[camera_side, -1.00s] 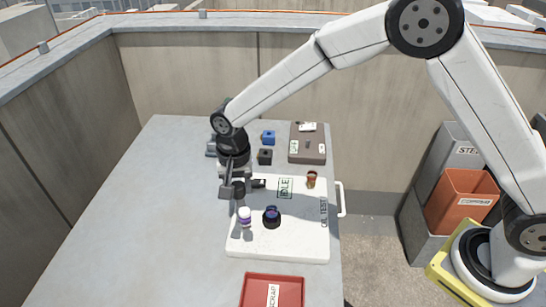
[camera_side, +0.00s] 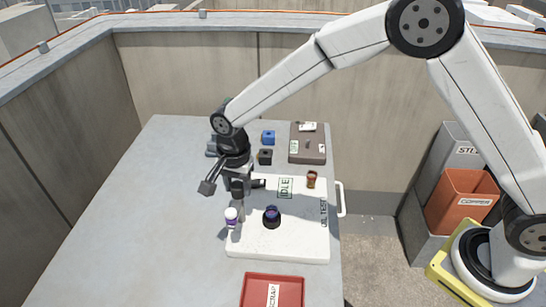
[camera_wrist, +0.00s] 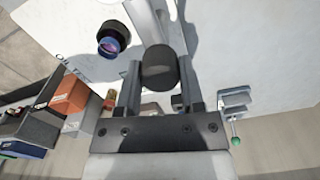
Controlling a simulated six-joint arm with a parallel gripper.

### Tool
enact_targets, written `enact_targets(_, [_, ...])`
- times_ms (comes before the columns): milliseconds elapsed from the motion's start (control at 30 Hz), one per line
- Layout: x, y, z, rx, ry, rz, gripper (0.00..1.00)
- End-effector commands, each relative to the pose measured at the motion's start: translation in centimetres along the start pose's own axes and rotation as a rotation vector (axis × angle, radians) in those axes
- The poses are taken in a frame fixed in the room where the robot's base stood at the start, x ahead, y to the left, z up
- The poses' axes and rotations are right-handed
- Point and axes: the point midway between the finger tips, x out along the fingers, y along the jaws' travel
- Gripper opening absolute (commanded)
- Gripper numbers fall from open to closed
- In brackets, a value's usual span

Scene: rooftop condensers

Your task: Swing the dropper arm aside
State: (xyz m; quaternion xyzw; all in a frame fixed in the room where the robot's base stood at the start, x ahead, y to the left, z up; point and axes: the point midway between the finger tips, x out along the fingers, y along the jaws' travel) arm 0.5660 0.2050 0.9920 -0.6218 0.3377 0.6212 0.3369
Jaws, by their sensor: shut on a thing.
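My gripper (camera_side: 236,184) is at the left edge of the white board marked OIL TEST (camera_side: 290,245). In the wrist view, the gripper (camera_wrist: 161,80) is shut on a dark rounded knob (camera_wrist: 160,66) between its fingers. A pale bar, seemingly the dropper arm (camera_wrist: 146,22), runs from the knob to the top edge. In the side view, a white bottle with a purple band (camera_side: 231,217) hangs below and in front of the gripper, at the board's left edge. A dark cup with a purple face (camera_side: 271,217) stands on the board, right of the bottle; it also shows in the wrist view (camera_wrist: 113,39).
A small brown vial (camera_side: 312,180) and an IDLE label (camera_side: 285,188) are on the board. Blue (camera_side: 268,137) and dark (camera_side: 265,157) blocks and a brown case (camera_side: 307,145) lie behind. A red SCRAP tray (camera_side: 272,291) is in front. The grey table's left side is clear.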

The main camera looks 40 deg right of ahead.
Motion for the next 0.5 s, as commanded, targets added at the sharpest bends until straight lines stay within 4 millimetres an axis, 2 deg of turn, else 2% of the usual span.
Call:
enact_targets(67, [-0.22, -0.13, -0.12, 0.007, 0.0, -0.005, 0.0])
enact_targets(100, [-0.23, -0.13, -0.12, 0.007, 0.0, -0.005, 0.58])
enact_targets(200, [-0.18, -0.11, -0.1, 0.005, -0.001, -0.004, 0.84])
enact_targets(500, [-0.1, -0.04, -0.03, 0.003, -0.001, -0.002, 0.84])
